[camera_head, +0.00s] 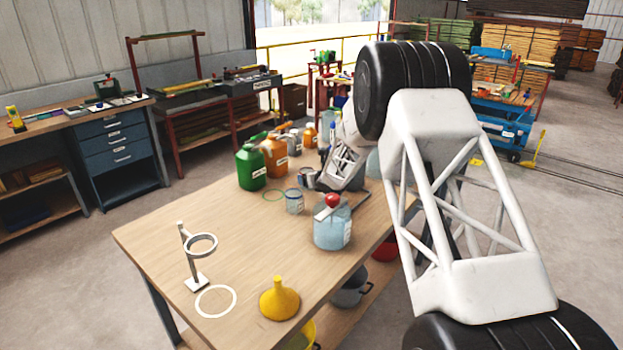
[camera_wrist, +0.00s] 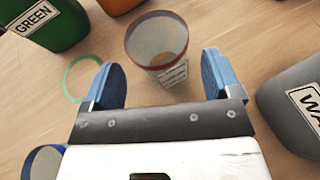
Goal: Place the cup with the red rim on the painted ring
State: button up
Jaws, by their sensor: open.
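The cup with the red rim (camera_wrist: 157,50) is clear-walled with a label and stands on the wooden table. My gripper (camera_wrist: 160,72) is open, its blue fingers spread with the cup just ahead of and partly between them; no contact shows. In the head view my gripper (camera_head: 318,180) is low over the far part of the table, and a cup (camera_head: 306,177) there is partly hidden by it. Two rings lie on the table: a white ring (camera_head: 231,309) at the front left and a thin green ring (camera_head: 266,196), also in the wrist view (camera_wrist: 69,80).
A blue-rimmed cup (camera_head: 294,203), a green jug (camera_head: 250,170), an orange jug (camera_head: 273,158) and a bluish container with a red knob (camera_head: 330,236) stand nearby. A ring stand (camera_head: 190,256) is behind the white ring; a yellow funnel (camera_head: 279,300) is right of it. The table's left-middle is clear.

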aim_at(304, 172)
jog(key=shift+o, duration=0.3)
jog(key=shift+s+d+r, duration=0.15)
jog(key=shift+s+r, duration=0.15)
jog(key=shift+r, duration=0.3)
jog(key=shift+s+d+r, duration=0.25)
jog(key=shift+s+r, duration=0.7)
jog(key=shift+w, duration=0.15)
jog(key=shift+x, duration=1.2)
jog(key=shift+w+f, duration=0.1)
jog(key=shift+x, duration=2.5)
jog(key=shift+f, duration=0.1)
